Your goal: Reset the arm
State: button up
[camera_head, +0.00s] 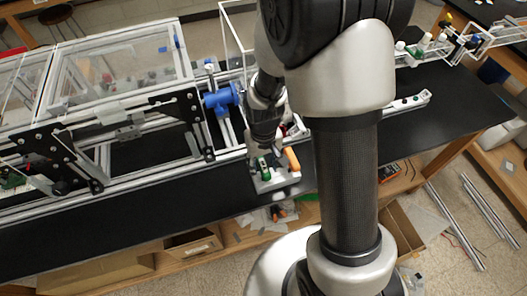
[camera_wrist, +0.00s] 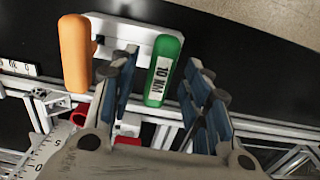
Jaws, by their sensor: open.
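My gripper (camera_head: 258,150) hangs over the black bench near its front edge, close to a small white holder (camera_head: 275,182). In the wrist view my gripper (camera_wrist: 160,72) has its two blue-lined fingers spread apart. A green handle with a "10 NM" label (camera_wrist: 164,72) appears in the gap between them. An orange handle (camera_wrist: 74,55) stands to the left of the fingers. Both are at the white holder (camera_wrist: 138,32). The green handle (camera_head: 264,167) and the orange handle (camera_head: 292,159) also show in the head view. Nothing is visibly gripped. Whether the fingers touch the green handle is unclear.
An aluminium extrusion frame with clear panels (camera_head: 118,62) and black brackets (camera_head: 180,105) fills the bench's left side. A blue part (camera_head: 221,98) is near my gripper. A white strip (camera_head: 405,104) lies to the right. The bench's front strip (camera_head: 100,222) is clear.

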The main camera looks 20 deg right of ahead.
notch_tip(320, 180, up, 9)
jog(key=shift+r, duration=0.2)
jog(key=s+r+t+b, duration=0.4)
jog(key=s+r+b, duration=0.3)
jog(key=s, duration=0.8)
notch_tip(320, 180, up, 2)
jog(key=shift+t, duration=0.3)
jog(key=shift+d, duration=0.15)
dwell(0.9)
